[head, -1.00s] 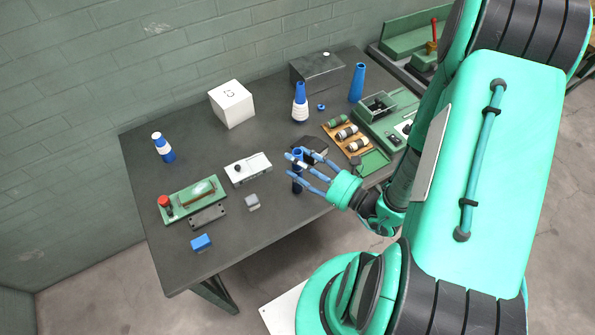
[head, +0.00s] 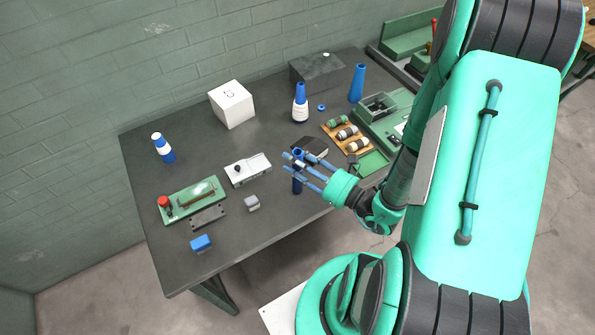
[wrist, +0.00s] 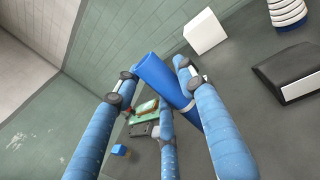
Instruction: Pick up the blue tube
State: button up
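In the wrist view the blue tube (wrist: 157,76) runs slantwise between my fingers. My gripper (head: 295,162) has long blue fingers, which reach around the tube from the right. In the wrist view my gripper (wrist: 155,78) has one finger on the left of the tube, one on the right and a third below. The fingertips are very close to the tube, but I cannot tell whether they press on it.
A black box (head: 312,147) is just behind my gripper. A white device (head: 247,170) and a small grey block (head: 252,203) are to its left. A wooden tray with cylinders (head: 345,137) and a green tray (head: 372,163) are to the right. A taller blue cone (head: 357,83) stands farther back.

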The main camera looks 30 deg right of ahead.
aim_at(296, 154)
jog(key=c, duration=0.5)
jog(key=shift+r, duration=0.1)
jog(key=shift+r+p, duration=0.65)
jog(key=shift+r, duration=0.85)
jog(key=shift+s+r, duration=0.2)
jog(key=shift+r, duration=0.05)
jog(key=s+a+r+p, duration=0.1)
jog(key=s+a, duration=0.1)
jog(key=s, duration=1.3)
jog(key=shift+s+r+p, duration=0.15)
jog(key=shift+s+p, duration=0.05)
jog(key=shift+p, duration=0.15)
jog(key=shift+a, duration=0.15)
